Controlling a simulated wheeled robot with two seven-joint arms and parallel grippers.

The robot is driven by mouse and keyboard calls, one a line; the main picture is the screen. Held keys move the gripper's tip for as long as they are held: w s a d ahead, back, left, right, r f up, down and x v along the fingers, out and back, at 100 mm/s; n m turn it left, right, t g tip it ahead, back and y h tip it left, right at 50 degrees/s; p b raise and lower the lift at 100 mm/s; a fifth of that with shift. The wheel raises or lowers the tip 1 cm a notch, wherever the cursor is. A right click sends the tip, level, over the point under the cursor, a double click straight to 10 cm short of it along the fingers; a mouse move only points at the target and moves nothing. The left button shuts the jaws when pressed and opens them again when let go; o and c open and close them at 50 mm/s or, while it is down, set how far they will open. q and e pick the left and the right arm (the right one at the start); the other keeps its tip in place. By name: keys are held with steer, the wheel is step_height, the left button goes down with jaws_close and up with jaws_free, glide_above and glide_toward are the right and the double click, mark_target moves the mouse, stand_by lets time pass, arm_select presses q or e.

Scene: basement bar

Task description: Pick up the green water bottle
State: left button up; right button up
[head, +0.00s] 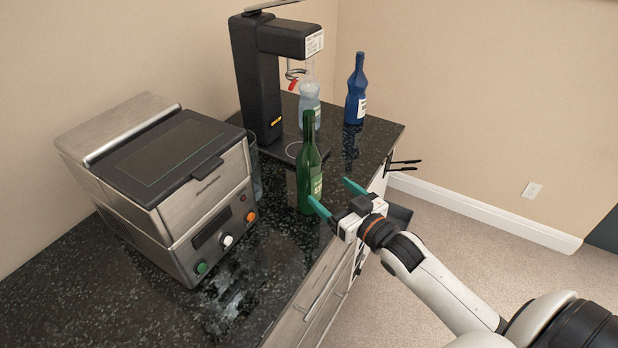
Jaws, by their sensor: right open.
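The green bottle (308,172) stands upright on the dark speckled counter, near its front edge, with a pale label low on its right side. My right gripper (333,195) is open and empty just right of the bottle, its teal fingers apart and pointing toward it. The nearer fingertip is close to the bottle's lower body; I cannot tell whether it touches. My left gripper is not in view.
A steel appliance (180,190) with knobs stands left of the bottle. Behind it are a black machine (257,85), a clear bottle (309,103) and a blue bottle (356,95). The counter (255,310) is bare in front.

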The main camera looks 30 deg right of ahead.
mark_target(317, 173)
steer(key=w, duration=0.2)
steer(key=w+p, duration=0.1)
steer(key=w, duration=0.1)
steer(key=w+r, duration=0.1)
steer(key=w, duration=0.1)
steer(key=shift+w+a+p, duration=0.15)
steer(key=shift+a+p, duration=0.1)
steer(key=shift+p, duration=0.15)
steer(key=shift+w+a, duration=0.1)
steer(key=shift+w, duration=0.25)
steer(key=shift+w+p, duration=0.4)
steer(key=shift+w, duration=0.15)
steer(key=w+p, duration=0.1)
steer(key=w, duration=0.2)
steer(key=shift+w+a, duration=0.1)
steer(key=shift+w, duration=0.15)
steer(key=shift+w+a+f, duration=0.1)
steer(key=shift+w+f, duration=0.05)
steer(key=shift+w, duration=0.2)
steer(key=shift+s, duration=0.1)
steer(key=shift+c, duration=0.3)
